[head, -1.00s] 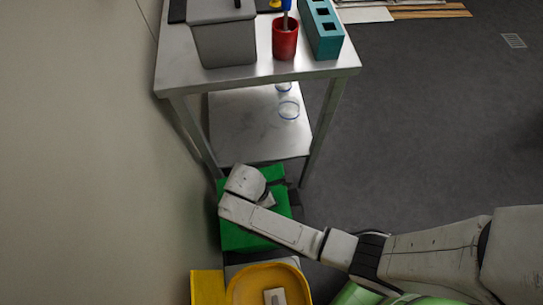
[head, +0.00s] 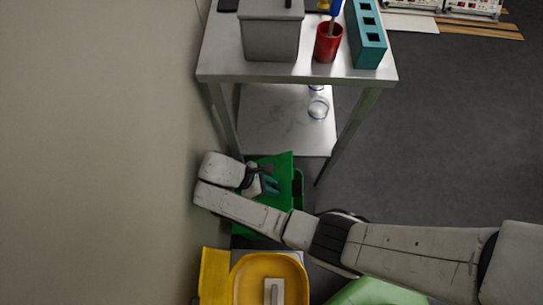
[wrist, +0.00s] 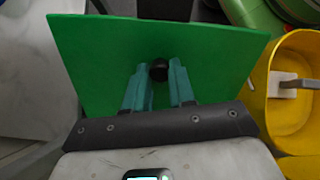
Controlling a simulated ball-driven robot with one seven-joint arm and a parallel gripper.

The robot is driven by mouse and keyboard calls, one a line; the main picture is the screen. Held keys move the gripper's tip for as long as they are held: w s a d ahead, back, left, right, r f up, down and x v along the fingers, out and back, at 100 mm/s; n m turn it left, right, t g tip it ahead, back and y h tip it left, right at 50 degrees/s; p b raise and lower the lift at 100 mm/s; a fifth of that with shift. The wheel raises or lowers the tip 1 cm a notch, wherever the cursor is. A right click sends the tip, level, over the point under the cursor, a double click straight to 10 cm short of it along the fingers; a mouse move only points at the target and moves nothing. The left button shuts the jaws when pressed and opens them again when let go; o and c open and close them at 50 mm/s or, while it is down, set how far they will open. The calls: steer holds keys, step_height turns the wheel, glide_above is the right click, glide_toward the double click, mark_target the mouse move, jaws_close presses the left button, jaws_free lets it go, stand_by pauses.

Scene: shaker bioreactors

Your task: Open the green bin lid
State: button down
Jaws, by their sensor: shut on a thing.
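The green bin lid (head: 281,167) stands tilted up in the head view, below the steel table. Its flat green panel (wrist: 95,50) fills much of the wrist view, with a small black knob (wrist: 158,69) near its middle. My gripper (wrist: 159,84) has its two teal fingers shut on the knob. In the head view my gripper (head: 270,185) is at the lid's face, left of the lid's right edge. My arm crosses in front and hides much of the green bin beneath.
A yellow bin (head: 240,287) with its lid (head: 213,275) raised stands just nearer, holding a white-handled thing (head: 273,291). A steel table (head: 300,72) with a lower shelf stands beyond, and a wall (head: 100,150) is close on the left. Open floor (head: 440,140) lies right.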

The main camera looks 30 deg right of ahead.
steer(key=c, duration=0.9)
jaws_free()
steer(key=shift+c, duration=0.2)
steer(key=shift+r, duration=0.45)
step_height(320, 180, up, 3)
steer(key=shift+f+p, duration=0.15)
steer(key=shift+p, duration=0.6)
steer(key=s+d+r+p, duration=0.1)
steer(key=s+r+p, duration=0.8)
steer(key=s, duration=0.5)
steer(key=shift+r+p, duration=0.15)
steer(key=shift+p, duration=0.75)
